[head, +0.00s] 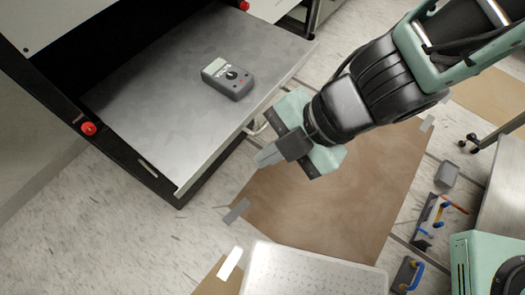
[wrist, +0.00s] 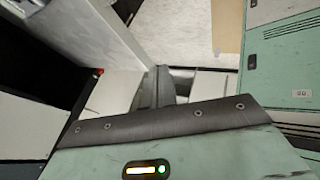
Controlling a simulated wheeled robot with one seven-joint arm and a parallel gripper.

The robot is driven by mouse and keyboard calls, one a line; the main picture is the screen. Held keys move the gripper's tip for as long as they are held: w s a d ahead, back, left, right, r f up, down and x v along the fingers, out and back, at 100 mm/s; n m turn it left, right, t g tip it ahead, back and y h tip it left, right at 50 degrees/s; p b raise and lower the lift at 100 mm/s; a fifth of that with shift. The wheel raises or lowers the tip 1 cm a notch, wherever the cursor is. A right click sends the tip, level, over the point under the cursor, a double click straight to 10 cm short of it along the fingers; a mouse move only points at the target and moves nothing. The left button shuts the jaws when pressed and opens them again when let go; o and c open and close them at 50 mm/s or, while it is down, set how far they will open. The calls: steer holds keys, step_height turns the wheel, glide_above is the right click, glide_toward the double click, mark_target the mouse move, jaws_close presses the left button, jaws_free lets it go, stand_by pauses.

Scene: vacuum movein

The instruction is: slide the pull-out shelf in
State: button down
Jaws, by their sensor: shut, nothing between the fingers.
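The pull-out shelf (head: 180,110) is a flat grey metal tray that extends out of a dark cabinet frame in the head view. A grey multimeter (head: 228,78) lies on it towards its far side. My gripper (head: 264,157) is shut and empty, just off the front edge. Its shut fingers also show in the wrist view (wrist: 158,86). I cannot tell whether the fingers touch the shelf.
Red knobs (head: 88,128) sit on the cabinet frame. Brown sheeting (head: 330,195) covers the floor under my arm. A pale perforated panel (head: 310,272) is at the bottom. Tools (head: 430,215) and a green case (head: 490,262) are at the right. Speckled floor lies open at lower left.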

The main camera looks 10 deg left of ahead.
steer(key=a+f+b, duration=0.2)
steer(key=a+f, duration=0.5)
steer(key=a, duration=0.2)
steer(key=shift+f, duration=0.1)
